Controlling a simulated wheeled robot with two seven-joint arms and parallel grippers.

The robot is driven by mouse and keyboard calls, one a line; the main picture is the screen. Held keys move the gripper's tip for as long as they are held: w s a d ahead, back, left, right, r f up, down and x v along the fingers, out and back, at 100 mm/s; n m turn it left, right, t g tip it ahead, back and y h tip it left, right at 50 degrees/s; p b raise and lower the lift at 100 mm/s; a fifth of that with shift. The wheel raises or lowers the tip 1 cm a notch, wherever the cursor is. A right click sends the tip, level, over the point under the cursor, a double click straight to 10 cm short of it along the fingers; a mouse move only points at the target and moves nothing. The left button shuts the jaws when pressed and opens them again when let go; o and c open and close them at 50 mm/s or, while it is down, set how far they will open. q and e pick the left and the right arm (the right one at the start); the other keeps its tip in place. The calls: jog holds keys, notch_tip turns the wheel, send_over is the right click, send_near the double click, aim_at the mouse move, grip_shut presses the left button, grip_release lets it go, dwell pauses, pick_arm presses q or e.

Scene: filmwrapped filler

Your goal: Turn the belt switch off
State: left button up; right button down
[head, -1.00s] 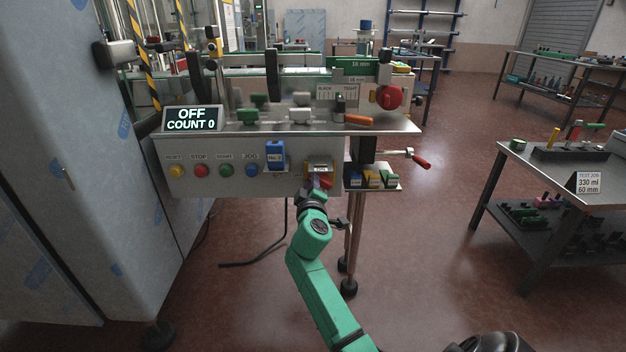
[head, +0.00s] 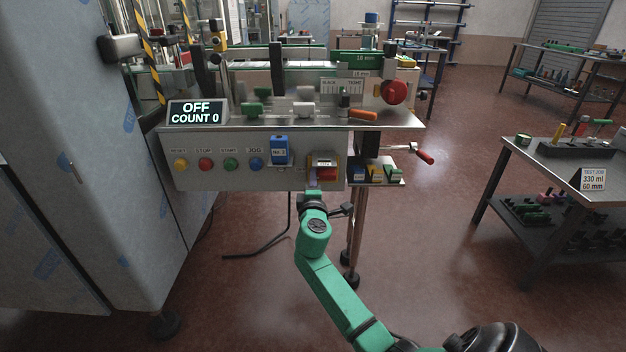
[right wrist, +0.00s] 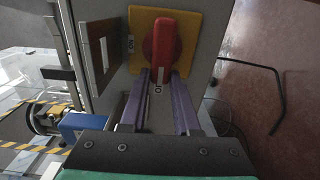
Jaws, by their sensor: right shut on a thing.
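The belt switch has a red handle (head: 326,174) on a yellow plate, at the lower right of the machine's front panel. In the right wrist view its red handle (right wrist: 163,38) stands out from the yellow plate (right wrist: 190,28), pointing toward my gripper. An ON label sits to its left, and a white mark shows below it. My right gripper (right wrist: 160,76) has its two purple fingers on either side of the handle's near end, shut on it. In the head view the gripper (head: 314,195) is just below the switch. The display (head: 196,113) reads OFF, COUNT 0. My left gripper is out of view.
Several coloured push buttons (head: 206,164) and a blue block (head: 280,150) are left of the switch. A small shelf (head: 386,182) with coloured blocks and a red-handled crank (head: 424,157) are to its right. A large grey cabinet (head: 110,230) stands at left.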

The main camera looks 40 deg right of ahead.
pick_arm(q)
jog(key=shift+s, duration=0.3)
pick_arm(e)
jog(key=shift+d+r, duration=0.1)
jog(key=c, duration=0.6)
grip_release()
jog(key=shift+c, duration=0.2)
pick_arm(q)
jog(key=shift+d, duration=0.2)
